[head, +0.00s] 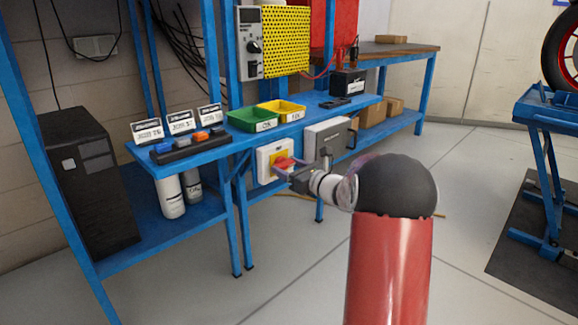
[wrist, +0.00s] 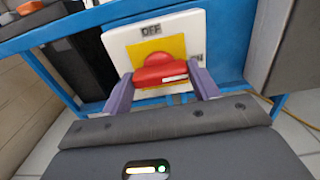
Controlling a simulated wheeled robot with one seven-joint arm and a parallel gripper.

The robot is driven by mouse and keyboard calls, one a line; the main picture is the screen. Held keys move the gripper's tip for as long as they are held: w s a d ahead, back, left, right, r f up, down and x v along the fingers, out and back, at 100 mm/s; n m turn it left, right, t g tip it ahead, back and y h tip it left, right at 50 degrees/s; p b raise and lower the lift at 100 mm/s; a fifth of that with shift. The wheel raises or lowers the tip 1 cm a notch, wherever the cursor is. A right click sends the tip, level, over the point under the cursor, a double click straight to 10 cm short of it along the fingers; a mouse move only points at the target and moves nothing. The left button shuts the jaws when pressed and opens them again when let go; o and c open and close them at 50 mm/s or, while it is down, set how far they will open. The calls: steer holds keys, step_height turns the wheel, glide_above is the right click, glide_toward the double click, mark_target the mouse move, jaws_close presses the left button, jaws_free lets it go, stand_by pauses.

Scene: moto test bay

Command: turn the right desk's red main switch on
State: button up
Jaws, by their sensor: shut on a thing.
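The red main switch (wrist: 158,70) is a red rotary handle on a yellow square, on a white plate (wrist: 118,44) fixed at the front of the blue desk. The plate is marked OFF at the top, and a second label sits at its right edge, partly hidden. The handle lies nearly crosswise in the wrist view, with a white mark toward its right end. My gripper (wrist: 162,78) has one purple finger at each end of the handle and is shut on it. In the head view my gripper (head: 283,167) reaches the switch from the right and partly covers it.
A grey box (head: 328,138) hangs close to the right of the switch. Above, the blue desktop (head: 222,142) holds green (head: 250,119) and yellow trays (head: 281,109). A blue desk leg (head: 240,190) stands left of the switch. Open floor (head: 460,190) lies to the right.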

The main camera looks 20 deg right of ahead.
stand_by(0.5)
steer(key=o, duration=1)
steer(key=v, duration=0.8)
steer(key=shift+w, duration=0.1)
